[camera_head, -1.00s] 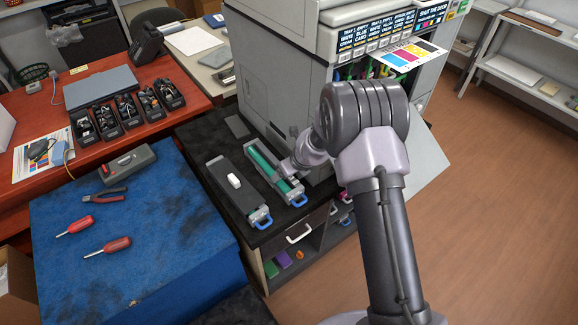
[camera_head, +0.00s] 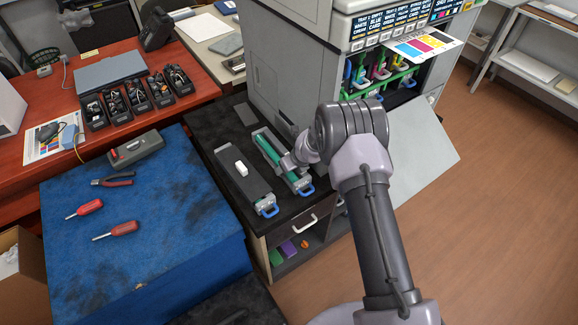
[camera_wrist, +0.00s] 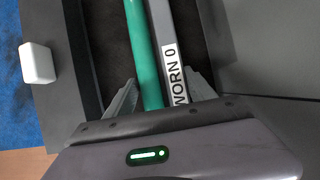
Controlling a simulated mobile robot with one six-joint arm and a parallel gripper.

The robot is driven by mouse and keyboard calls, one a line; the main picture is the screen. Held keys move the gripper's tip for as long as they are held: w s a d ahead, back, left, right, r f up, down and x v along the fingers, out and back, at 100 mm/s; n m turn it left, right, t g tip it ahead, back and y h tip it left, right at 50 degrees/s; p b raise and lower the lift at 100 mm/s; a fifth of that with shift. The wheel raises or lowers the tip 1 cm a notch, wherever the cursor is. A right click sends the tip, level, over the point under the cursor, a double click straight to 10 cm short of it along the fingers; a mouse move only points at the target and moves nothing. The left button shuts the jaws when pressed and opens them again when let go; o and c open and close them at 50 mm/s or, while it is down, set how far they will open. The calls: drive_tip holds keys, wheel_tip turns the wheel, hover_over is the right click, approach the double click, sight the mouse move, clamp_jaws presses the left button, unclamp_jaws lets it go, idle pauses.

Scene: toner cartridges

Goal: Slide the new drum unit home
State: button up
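A drum unit with a green roller (camera_head: 268,148) lies on the black counter top, beside the printer. In the wrist view its green roller (camera_wrist: 143,45) runs beside a grey strip with a label reading "WORN 0", the rest cut off. My gripper (camera_head: 291,163) is low over this unit; its fingers (camera_wrist: 160,97) are spread to either side of the roller and label. Contact cannot be told. A second drum unit, dark-topped (camera_head: 232,178) with a white block on it and a blue handle, lies to the left. The printer's open bay (camera_head: 385,75) shows several coloured parts.
The printer's lowered door (camera_head: 420,145) slopes out at right. The blue mat (camera_head: 150,240) holds pliers (camera_head: 113,181), two red screwdrivers (camera_head: 118,230) and a grey case (camera_head: 135,148). Several black trays of tools stand on the red desk. The floor at right is clear.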

clamp_jaws()
wheel_tip(320, 180, up, 7)
drive_tip(key=p, duration=0.6)
drive_tip(key=shift+r+p, duration=0.2)
drive_tip(key=shift+p, duration=0.15)
drive_tip(key=shift+f, duration=0.15)
